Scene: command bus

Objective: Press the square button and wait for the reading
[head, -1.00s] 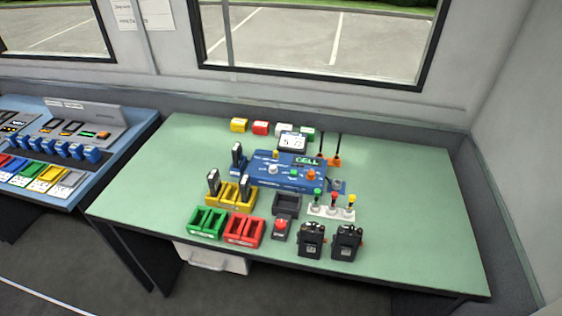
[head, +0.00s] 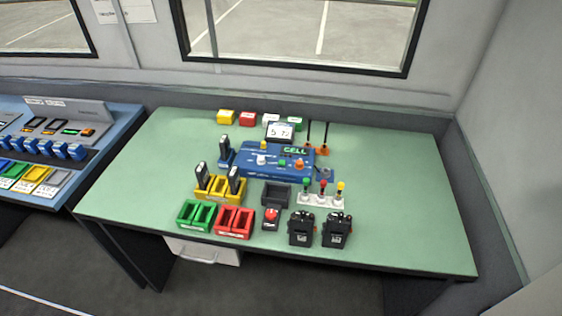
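A blue box (head: 256,170) marked CELL stands mid-table in the head view. It carries a white round knob (head: 261,160), a small green button (head: 282,162) and an orange button (head: 299,164); they are too small to tell which is square. A small white-faced display (head: 280,132) stands behind the box and shows dark digits, perhaps 5 7 2, not clearly legible. A red button (head: 271,213) on a dark base sits near the table's front edge. My gripper is not in view.
Black handheld devices stand in a yellow holder (head: 228,196). Green bins (head: 197,214), red bins (head: 233,221), a dark tray (head: 275,194), a small lever rack (head: 321,199) and two black units (head: 335,231) crowd the front. The green table's (head: 405,190) right side is clear.

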